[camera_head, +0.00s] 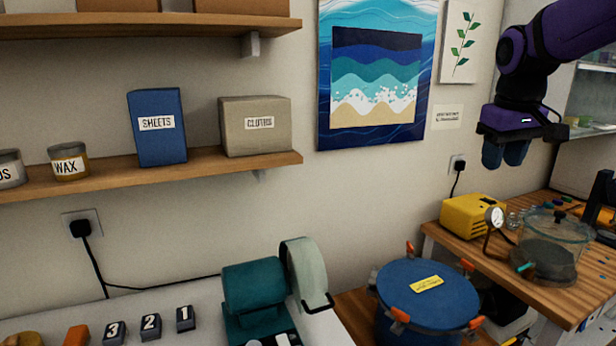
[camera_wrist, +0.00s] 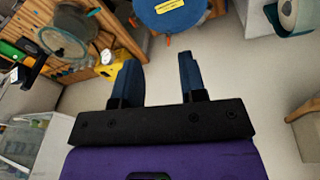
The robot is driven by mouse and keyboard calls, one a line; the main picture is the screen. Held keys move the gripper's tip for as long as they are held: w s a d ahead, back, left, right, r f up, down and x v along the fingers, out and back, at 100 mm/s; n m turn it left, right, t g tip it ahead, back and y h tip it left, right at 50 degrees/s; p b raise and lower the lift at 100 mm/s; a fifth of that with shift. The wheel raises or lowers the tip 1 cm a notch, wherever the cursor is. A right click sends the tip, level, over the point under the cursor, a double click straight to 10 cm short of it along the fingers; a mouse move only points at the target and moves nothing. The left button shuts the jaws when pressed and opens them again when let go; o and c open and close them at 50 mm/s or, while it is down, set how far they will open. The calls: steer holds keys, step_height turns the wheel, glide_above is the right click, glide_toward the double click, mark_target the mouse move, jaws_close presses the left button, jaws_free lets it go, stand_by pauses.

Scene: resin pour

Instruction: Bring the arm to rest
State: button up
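My gripper (camera_head: 505,154) hangs in the air at the upper right of the head view, in front of the wall, with its fingers pointing down. It is above the wooden bench with the yellow pump. In the wrist view my gripper (camera_wrist: 158,82) shows two blue fingers standing well apart. My purple arm reaches in from the upper right corner of the head view.
A yellow pump (camera_head: 472,216) and a glass chamber (camera_head: 552,245) stand on the wooden bench (camera_head: 444,236) below. A blue lidded pot (camera_head: 428,295) is left of it. A shelf (camera_head: 240,167) carries a blue box (camera_head: 157,127) and a beige box (camera_head: 255,127). Air around my gripper looks clear.

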steer(key=s+a+f+t, duration=0.1)
steer(key=s+a+f, duration=0.1)
steer(key=s, duration=0.9)
steer(key=s+a+f+m+t, duration=0.1)
steer(key=s+a+f+t, duration=0.1)
steer(key=s, duration=0.9)
steer(key=shift+s+a+m+t+y, duration=0.25)
steer(key=shift+a+m+t+y, duration=0.05)
steer(key=shift+y, duration=0.1)
